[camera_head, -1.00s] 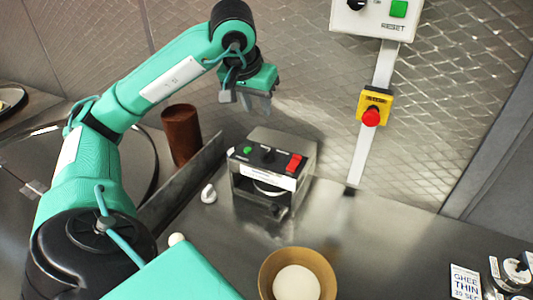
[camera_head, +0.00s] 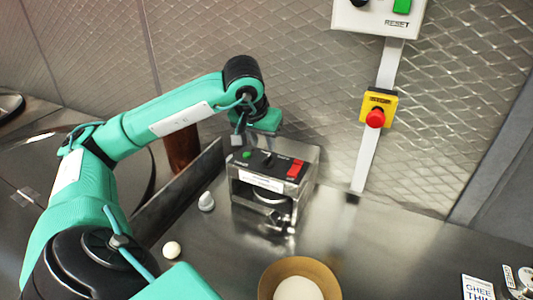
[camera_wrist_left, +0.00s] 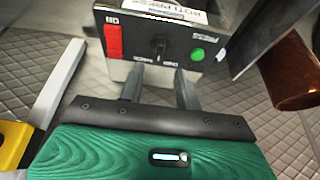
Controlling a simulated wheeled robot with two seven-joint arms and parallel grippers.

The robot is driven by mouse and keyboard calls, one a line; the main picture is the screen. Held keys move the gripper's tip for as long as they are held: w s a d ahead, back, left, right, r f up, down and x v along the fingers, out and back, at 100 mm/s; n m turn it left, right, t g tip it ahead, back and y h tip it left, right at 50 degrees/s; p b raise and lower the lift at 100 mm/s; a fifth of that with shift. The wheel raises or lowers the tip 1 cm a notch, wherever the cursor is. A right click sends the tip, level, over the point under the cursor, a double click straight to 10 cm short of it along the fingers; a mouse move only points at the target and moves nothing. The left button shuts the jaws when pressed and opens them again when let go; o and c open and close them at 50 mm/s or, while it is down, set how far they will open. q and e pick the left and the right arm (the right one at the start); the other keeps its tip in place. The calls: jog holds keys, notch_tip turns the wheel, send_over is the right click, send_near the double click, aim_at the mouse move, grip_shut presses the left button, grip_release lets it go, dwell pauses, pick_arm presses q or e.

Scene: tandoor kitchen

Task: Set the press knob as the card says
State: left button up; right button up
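The press (camera_head: 275,190) is a metal box with a dark sloped panel. The panel has a green button, a red switch marked ON and a small black knob (camera_head: 267,158) between them. In the left wrist view the knob (camera_wrist_left: 158,45) sits upright in the picture, just beyond the fingertips. My left gripper (camera_head: 254,141) is over the back of the panel. In the left wrist view its two fingers (camera_wrist_left: 160,88) are apart with nothing between them, so it is open. A white card (camera_head: 478,289) reading GHEE THIN is cut off at the bottom right. My right gripper is not in view.
A red emergency button on a yellow box (camera_head: 376,108) is on the wall post, below a white RESET box (camera_head: 380,17). A brown cylinder (camera_head: 182,150) stands left of the press. A bowl (camera_head: 272,280) is in front. The counter right of the press is clear.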

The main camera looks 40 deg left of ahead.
aim_at(268, 157)
pick_arm(q)
jog(key=p+x, duration=0.1)
jog(key=x, duration=0.6)
jog(key=shift+r, duration=0.1)
jog(key=shift+c, duration=0.2)
grip_shut()
